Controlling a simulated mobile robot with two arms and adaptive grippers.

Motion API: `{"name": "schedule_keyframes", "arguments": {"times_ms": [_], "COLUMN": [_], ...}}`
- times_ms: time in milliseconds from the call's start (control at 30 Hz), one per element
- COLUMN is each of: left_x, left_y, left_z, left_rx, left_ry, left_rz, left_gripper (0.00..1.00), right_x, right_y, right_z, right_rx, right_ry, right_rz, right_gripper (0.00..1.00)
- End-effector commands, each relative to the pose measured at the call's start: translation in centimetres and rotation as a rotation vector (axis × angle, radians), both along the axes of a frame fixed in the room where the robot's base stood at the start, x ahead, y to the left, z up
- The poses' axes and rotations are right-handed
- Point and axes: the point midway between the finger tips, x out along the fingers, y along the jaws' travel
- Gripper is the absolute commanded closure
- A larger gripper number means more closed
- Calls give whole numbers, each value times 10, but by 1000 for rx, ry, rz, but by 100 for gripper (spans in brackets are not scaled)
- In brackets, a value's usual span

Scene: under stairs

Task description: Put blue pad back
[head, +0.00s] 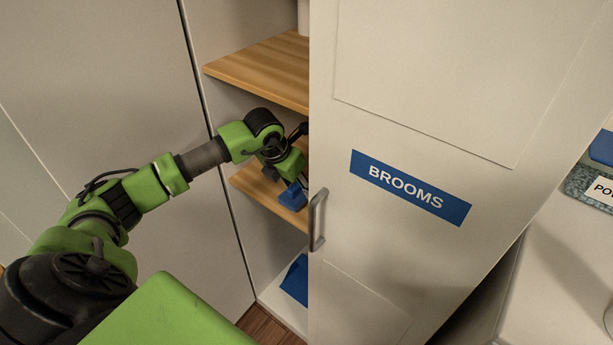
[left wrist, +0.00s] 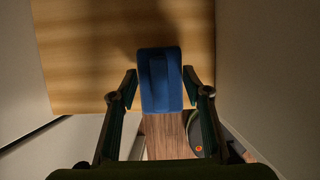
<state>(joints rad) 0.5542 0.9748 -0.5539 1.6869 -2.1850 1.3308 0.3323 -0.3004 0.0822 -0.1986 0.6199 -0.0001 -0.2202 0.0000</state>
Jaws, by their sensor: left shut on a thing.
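The blue pad (head: 292,196) is at the front edge of the middle wooden shelf (head: 262,194) inside the cupboard. My left gripper (head: 287,180) reaches in past the door's edge and is shut on the pad; the door partly hides this area in the head view. In the left wrist view the blue pad (left wrist: 160,80) lies between the two fingers of my left gripper (left wrist: 160,88), partly over the wooden shelf (left wrist: 90,50) and partly past its edge. I cannot tell whether it touches the shelf. My right gripper is not in view.
A cupboard door (head: 430,90) with a BROOMS label (head: 411,188) and a handle (head: 317,220) stands right of my arm. An upper shelf (head: 262,72) is above the gripper. Another blue object (head: 296,280) sits at the cupboard's bottom. A dark round object (left wrist: 197,135) is below.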

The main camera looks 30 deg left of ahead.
Motion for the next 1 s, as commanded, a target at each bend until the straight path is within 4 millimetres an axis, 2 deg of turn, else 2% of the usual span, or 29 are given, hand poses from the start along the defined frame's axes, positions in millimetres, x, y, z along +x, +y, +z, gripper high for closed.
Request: {"name": "schedule_keyframes", "arguments": {"times_ms": [167,400,533,867,900,967,1000], "left_x": [12,44,40,41,41,41,40], "left_y": [-2,-5,-4,-3,-3,-3,-3], "left_z": [2,2,-12,-18,-18,-17,-17], "left_rx": [-1,-2,1,1,1,1,1], "left_ry": [-1,-1,2,0,0,0,0], "left_rz": [0,-1,-1,-1,-1,-1,-1], "left_gripper": [76,76,76,76,53,39,39], "right_x": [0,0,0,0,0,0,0], "right_y": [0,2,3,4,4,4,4], "right_z": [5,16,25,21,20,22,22], "right_rx": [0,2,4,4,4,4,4], "right_ry": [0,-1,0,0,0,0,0], "right_rz": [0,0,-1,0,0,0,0], "right_gripper": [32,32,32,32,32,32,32]}}
